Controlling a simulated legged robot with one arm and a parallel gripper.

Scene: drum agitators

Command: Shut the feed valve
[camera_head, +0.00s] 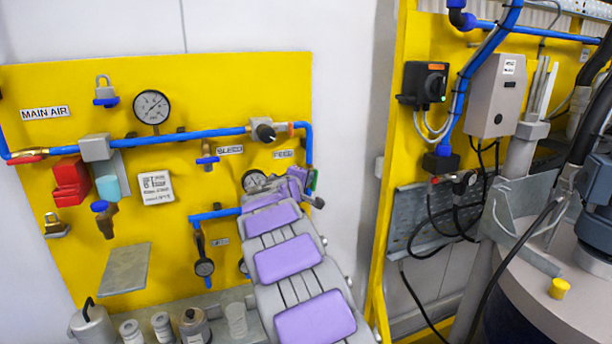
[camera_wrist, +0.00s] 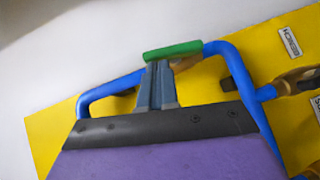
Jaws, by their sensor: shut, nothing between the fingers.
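The FEED label (camera_head: 283,154) is on the yellow panel, right of centre. Just below it, a green valve handle (camera_head: 312,180) shows at the right-hand blue pipe, mostly behind my arm. In the head view my gripper (camera_head: 306,176) is small beside the handle, and the valve body is hidden.
Blue pipe (camera_head: 200,135) runs across the panel with a pressure gauge (camera_head: 151,107) above it. The BLEED label (camera_head: 230,150) and its valve (camera_head: 207,160) are left of my arm. Jars (camera_head: 162,326) stand on the ledge below. Bare wall (camera_head: 345,150) lies right of the panel.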

